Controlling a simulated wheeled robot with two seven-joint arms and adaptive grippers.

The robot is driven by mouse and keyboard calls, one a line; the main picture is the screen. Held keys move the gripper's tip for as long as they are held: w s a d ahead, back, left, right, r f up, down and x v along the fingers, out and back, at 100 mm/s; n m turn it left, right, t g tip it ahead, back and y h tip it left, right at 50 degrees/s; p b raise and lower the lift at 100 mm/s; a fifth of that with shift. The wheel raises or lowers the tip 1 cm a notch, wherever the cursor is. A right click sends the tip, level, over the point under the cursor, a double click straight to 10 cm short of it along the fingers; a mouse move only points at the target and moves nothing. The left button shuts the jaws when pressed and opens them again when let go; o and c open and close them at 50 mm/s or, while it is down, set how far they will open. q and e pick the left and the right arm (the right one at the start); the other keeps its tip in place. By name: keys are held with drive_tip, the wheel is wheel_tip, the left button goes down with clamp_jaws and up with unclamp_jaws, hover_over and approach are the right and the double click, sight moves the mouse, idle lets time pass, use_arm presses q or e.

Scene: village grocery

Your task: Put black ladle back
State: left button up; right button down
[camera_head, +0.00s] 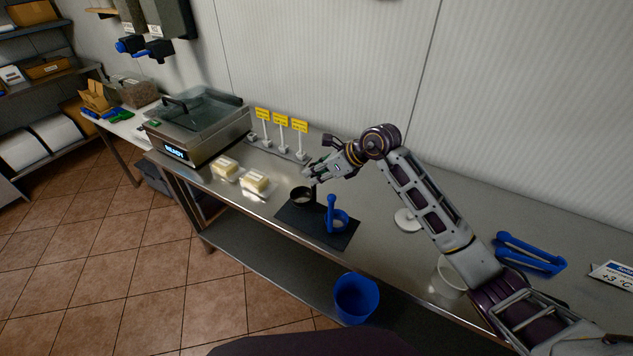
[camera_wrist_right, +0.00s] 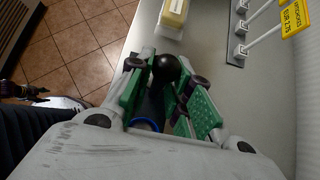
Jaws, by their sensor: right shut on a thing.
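The black ladle (camera_head: 301,194) has its cup at the dark mat (camera_head: 294,219), at the mat's far left part. Its handle rises to my right gripper (camera_head: 316,174), which is shut on it above the cup. In the right wrist view the rounded black end of the ladle (camera_wrist_right: 167,68) shows between the fingers of the gripper (camera_wrist_right: 160,82). I cannot tell whether the cup touches the mat. A blue ladle (camera_head: 336,217) stands on the mat to the right, apart from the black one; its blue rim (camera_wrist_right: 146,125) shows below the fingers in the wrist view.
Wrapped pale blocks (camera_head: 255,182) lie left of the mat, before a glass-lidded machine (camera_head: 196,128). Yellow price signs (camera_head: 281,120) stand behind. A white round item (camera_head: 407,220) and blue tongs (camera_head: 528,255) lie to the right. A blue bucket (camera_head: 356,300) sits below the counter's front edge.

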wheel_tip(320, 180, down, 4)
drive_tip(key=shift+r, duration=0.25)
drive_tip(key=shift+f, duration=0.1)
drive_tip(key=c, duration=1.3)
unclamp_jaws()
drive_tip(key=shift+p, duration=0.3)
drive_tip(key=b+v, duration=0.1)
drive_tip(key=v, duration=1.1)
drive_tip(key=shift+b, duration=0.4)
